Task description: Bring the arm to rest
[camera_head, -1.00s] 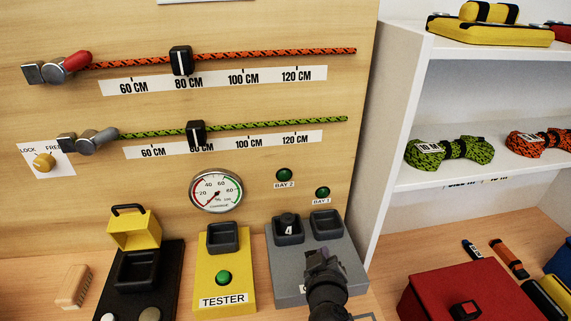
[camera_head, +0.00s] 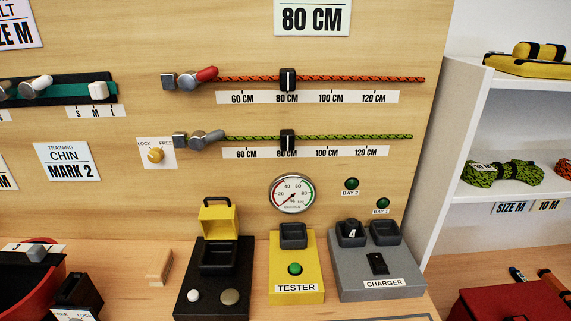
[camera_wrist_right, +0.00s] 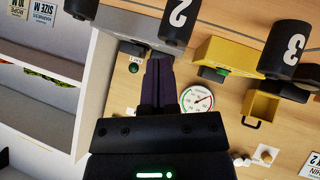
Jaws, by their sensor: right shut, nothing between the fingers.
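My right gripper (camera_wrist_right: 158,88) shows in the right wrist view. Its two dark fingers are together with nothing between them. They point at the wooden panel and the grey charger (camera_wrist_right: 135,22), with the gauge (camera_wrist_right: 197,99) beside them. I cannot tell how far the fingertips are from the charger. In the head view no part of my right arm shows, and the charger (camera_head: 378,270) is in plain sight. A block marked 4 (camera_head: 351,232) sits in its left slot; its right slot (camera_head: 385,232) looks empty. My left gripper is in neither view.
Black cylinders marked 2 (camera_wrist_right: 178,20) and 3 (camera_wrist_right: 288,45) are close in the wrist view. The yellow tester (camera_head: 296,270), black box with yellow lid (camera_head: 214,285), wooden block (camera_head: 158,265) and red case (camera_head: 510,303) stand on the bench. White shelves (camera_head: 465,110) rise at right.

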